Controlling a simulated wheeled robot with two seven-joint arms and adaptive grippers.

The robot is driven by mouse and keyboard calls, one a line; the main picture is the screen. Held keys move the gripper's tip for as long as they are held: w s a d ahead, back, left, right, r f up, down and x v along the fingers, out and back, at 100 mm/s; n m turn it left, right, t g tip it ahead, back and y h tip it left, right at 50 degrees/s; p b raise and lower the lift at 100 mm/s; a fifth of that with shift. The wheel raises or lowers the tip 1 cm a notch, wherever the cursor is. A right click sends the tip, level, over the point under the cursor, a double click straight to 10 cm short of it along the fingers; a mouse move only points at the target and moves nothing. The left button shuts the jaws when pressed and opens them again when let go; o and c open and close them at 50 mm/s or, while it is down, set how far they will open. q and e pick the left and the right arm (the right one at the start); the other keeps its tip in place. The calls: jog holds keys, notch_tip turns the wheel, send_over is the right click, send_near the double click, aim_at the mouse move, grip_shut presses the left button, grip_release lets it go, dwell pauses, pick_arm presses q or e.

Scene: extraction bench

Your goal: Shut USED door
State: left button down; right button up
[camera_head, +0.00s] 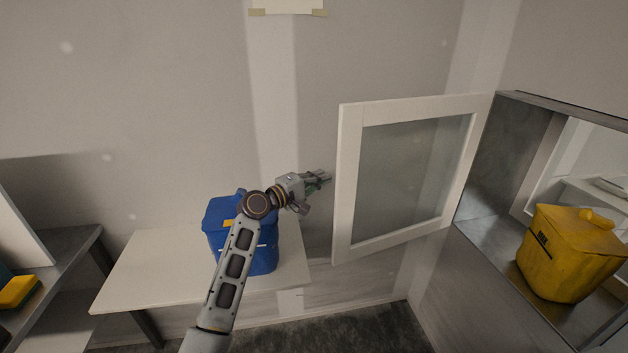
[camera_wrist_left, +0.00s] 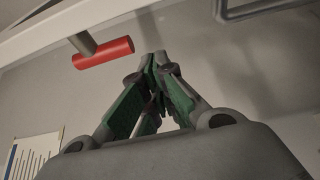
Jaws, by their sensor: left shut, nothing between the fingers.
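A white-framed door with a frosted glass pane (camera_head: 350,190) stands wide open, hinged at its right side to a grey cabinet (camera_head: 490,200). No USED label is readable on it. My left gripper (camera_head: 322,178) is shut and empty, just left of the door's free edge; a small gap shows between them. In the left wrist view its fingertips (camera_wrist_left: 156,62) meet with nothing between them. A red cylindrical grip (camera_wrist_left: 103,53) on a grey stem is left of the fingers there, apart from them. My right gripper is not in view.
A yellow lidded bin (camera_head: 562,255) stands inside the open cabinet. A blue lidded bin (camera_head: 263,262) stands on a white table (camera_head: 140,275) behind my left arm. A shelf (camera_head: 55,285) with a yellow item (camera_head: 18,291) is at far left. A grey bar (camera_wrist_left: 262,10) shows in the left wrist view.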

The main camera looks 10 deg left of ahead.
pick_arm(q)
jog(key=s+d, duration=0.1)
jog(key=s+d+p, duration=0.1)
jog(key=s, duration=0.1)
jog(key=shift+s+d, duration=0.1)
jog(key=shift+d, duration=0.05)
dwell(0.5)
dwell(0.3)
jog(key=shift+s+d, duration=0.1)
